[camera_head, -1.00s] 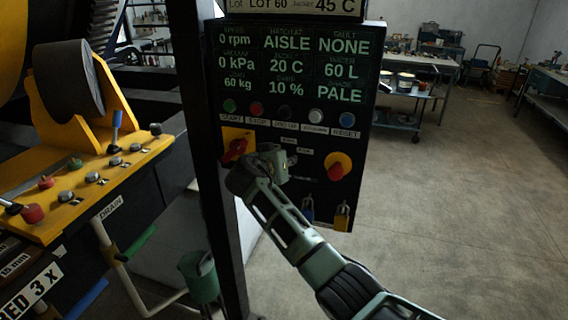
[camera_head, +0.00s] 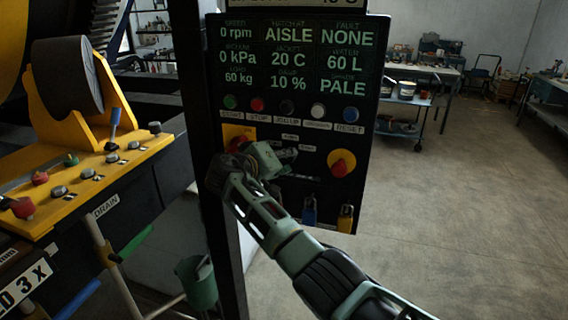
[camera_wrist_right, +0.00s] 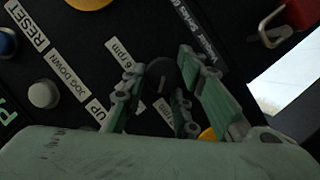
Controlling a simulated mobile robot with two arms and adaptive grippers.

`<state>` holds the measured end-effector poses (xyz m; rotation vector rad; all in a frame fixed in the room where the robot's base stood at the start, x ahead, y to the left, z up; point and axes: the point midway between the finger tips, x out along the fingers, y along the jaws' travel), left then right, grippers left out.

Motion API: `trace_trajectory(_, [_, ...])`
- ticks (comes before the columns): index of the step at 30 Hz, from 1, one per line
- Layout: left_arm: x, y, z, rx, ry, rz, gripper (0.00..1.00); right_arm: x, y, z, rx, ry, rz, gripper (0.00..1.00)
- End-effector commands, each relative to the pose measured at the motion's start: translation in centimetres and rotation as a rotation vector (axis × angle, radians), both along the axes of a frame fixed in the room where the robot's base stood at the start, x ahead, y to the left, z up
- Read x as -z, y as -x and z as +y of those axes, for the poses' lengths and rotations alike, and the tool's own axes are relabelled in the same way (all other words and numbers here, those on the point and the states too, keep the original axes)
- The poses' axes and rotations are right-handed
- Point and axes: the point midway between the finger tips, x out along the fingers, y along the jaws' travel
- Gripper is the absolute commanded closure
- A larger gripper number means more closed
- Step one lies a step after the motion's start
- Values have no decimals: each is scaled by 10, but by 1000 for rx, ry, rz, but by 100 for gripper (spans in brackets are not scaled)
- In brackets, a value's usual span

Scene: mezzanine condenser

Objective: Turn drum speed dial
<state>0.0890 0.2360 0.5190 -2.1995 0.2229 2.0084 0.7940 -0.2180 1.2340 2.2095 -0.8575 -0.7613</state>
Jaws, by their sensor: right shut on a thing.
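The control panel (camera_head: 300,215) stands upright on a black post, with its display reading 0 rpm. My right gripper (camera_head: 279,160) is at the lower middle of the panel and covers the dial in the head view. In the right wrist view a round black dial (camera_wrist_right: 162,76) with a pale pointer line sits between the fingers of the right gripper (camera_wrist_right: 164,82), which is shut on it. A "6 rpm" label (camera_wrist_right: 119,52) is beside the dial, and another label is partly covered by a finger. My left gripper is not in view.
A red knob on a yellow plate (camera_head: 230,131) is close beside my right gripper. A red emergency button (camera_head: 340,164) is to its right, and padlocks (camera_head: 345,218) hang below. A row of push buttons (camera_head: 286,107) runs above. Yellow machinery (camera_head: 75,195) stands at left; open floor is at right.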

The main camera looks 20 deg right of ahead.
Motion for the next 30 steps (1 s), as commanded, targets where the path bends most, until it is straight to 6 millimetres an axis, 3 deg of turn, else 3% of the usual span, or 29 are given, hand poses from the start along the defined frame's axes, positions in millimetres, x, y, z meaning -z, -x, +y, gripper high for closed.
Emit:
trace_trajectory(12, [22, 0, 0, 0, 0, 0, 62, 3, 0, -2, 10, 154, 107, 99])
trace_trajectory(30, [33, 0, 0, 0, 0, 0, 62, -1, -1, -1, 9, 245, 163, 99])
